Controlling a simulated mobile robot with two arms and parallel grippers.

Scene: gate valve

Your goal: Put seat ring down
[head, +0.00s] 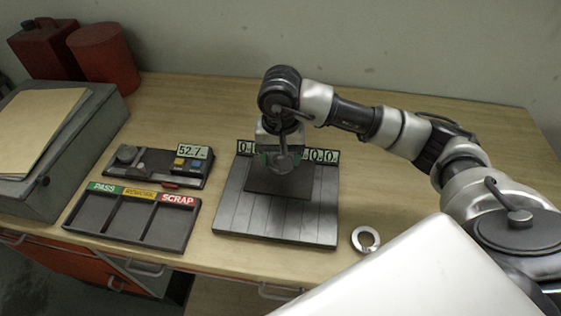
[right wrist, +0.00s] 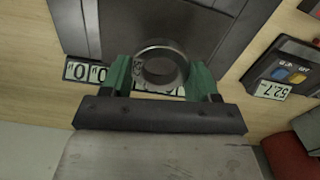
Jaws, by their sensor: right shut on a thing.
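My right gripper (head: 283,163) is over the dark square pad (head: 262,181) in the middle of the grey slotted plate (head: 233,212). In the right wrist view, its green fingers (right wrist: 161,70) are shut on the sides of a grey metal ring, the seat ring (right wrist: 160,46). I look through the ring's hole. In the head view the wrist and fingers mostly hide this ring. Whether it touches the pad, I cannot tell. My left gripper is not in view.
Another pale ring (head: 355,240) lies on the bench right of the plate. Left of the plate are a tray (head: 128,222) labelled PASS, REWORK and SCRAP, and a device (head: 194,152) reading 52.7. Number displays (head: 323,156) stand at the plate's back edge. Bench right of the plate is largely clear.

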